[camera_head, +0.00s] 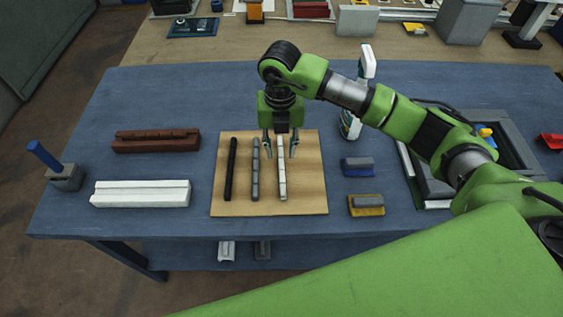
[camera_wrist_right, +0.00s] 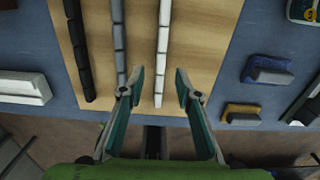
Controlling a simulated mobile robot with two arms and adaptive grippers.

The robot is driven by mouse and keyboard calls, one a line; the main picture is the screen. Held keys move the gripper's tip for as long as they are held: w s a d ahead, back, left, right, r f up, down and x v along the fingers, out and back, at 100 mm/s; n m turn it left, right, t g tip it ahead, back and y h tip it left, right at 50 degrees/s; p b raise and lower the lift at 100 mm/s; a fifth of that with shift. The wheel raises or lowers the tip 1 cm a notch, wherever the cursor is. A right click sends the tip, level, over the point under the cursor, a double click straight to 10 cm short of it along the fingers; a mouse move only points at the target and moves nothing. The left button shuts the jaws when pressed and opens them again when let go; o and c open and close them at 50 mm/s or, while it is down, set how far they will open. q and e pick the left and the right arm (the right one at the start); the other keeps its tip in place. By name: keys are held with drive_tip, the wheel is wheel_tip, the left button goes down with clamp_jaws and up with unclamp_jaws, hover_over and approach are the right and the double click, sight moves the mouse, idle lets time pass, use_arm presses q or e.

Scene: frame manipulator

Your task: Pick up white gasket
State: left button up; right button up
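The white gasket (camera_head: 282,180) is a thin pale strip lying on the right part of the wooden board (camera_head: 235,207). It also shows in the right wrist view (camera_wrist_right: 164,40). My right gripper (camera_head: 281,151) points down over the far part of the gasket. In the right wrist view the gripper (camera_wrist_right: 160,78) is open, with one finger on each side of the white strip and nothing held. The gap in height above the board is hard to tell. The grey gasket (camera_head: 255,175) and black gasket (camera_head: 231,170) lie parallel to its left. My left gripper is out of view.
A brown block (camera_head: 155,141) and white block (camera_head: 140,194) lie left of the board. Grey-blue (camera_head: 357,167) and yellow-grey (camera_head: 366,206) blocks lie right. A spray bottle (camera_head: 351,124) stands behind, near my arm. A dark frame (camera_head: 430,182) is farther right.

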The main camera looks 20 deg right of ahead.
sight(282, 166)
wheel_tip(282, 166, down, 4)
drive_tip(key=shift+s+p, duration=0.15)
drive_tip(key=shift+p, duration=1.05)
drive_tip(key=shift+f, duration=0.65)
clamp_jaws()
